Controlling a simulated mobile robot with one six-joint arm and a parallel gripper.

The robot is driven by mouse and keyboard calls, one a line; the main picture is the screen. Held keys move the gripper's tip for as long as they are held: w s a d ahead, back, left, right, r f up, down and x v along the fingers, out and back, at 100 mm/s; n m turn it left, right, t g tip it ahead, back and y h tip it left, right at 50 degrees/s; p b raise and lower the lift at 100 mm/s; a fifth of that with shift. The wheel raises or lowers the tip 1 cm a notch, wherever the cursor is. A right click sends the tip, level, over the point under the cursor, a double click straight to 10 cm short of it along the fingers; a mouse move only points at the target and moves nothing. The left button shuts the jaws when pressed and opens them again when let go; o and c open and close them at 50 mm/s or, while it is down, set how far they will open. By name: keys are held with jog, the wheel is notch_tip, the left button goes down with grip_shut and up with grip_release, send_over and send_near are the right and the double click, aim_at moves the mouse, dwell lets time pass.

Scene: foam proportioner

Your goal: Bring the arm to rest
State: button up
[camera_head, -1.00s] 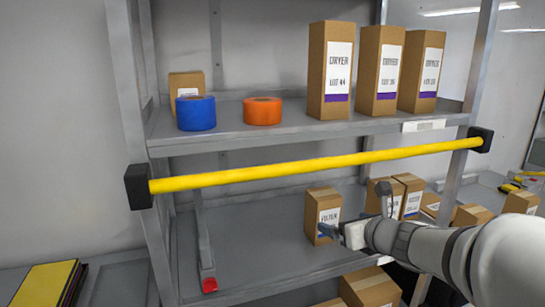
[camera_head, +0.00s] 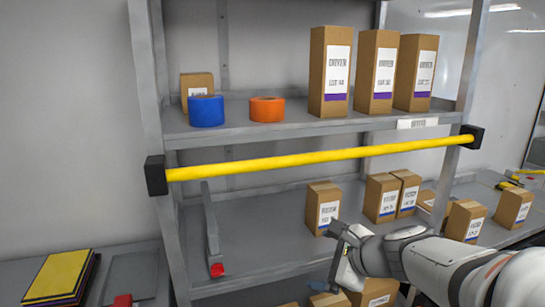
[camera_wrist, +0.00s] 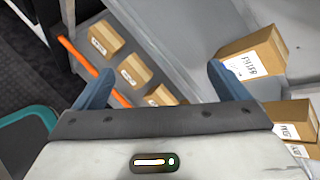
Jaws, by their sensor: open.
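My gripper (camera_head: 325,285) is in front of the middle shelf in the head view, pointing downward and partly hidden by my wrist. In the wrist view its two blue fingers stand wide apart (camera_wrist: 161,84), with nothing held between them. A labelled cardboard box (camera_head: 322,208) stands upright on the middle shelf, behind and apart from my gripper. In the wrist view a labelled box (camera_wrist: 252,62) is beyond the right finger.
A yellow bar (camera_head: 320,160) crosses the rack front above my arm. Several boxes (camera_head: 381,198) stand right on the middle shelf (camera_head: 260,235). More boxes (camera_head: 372,293) lie below. The upper shelf holds blue tape (camera_head: 206,111), orange tape (camera_head: 267,109) and tall boxes (camera_head: 376,72).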

jog(key=s+d+f+n+g+h, duration=0.2)
jog(key=s+f+n+g+h, duration=0.1)
jog(key=s+n, duration=0.4)
jog(key=s+d+f+n+g+h, duration=0.2)
jog(key=s+n, duration=0.6)
jog(key=n, duration=0.5)
jog(key=shift+f+n+g+h+p, duration=0.3)
jog(key=shift+f+g+h+p, duration=0.1)
jog(key=shift+g+h+p, duration=0.1)
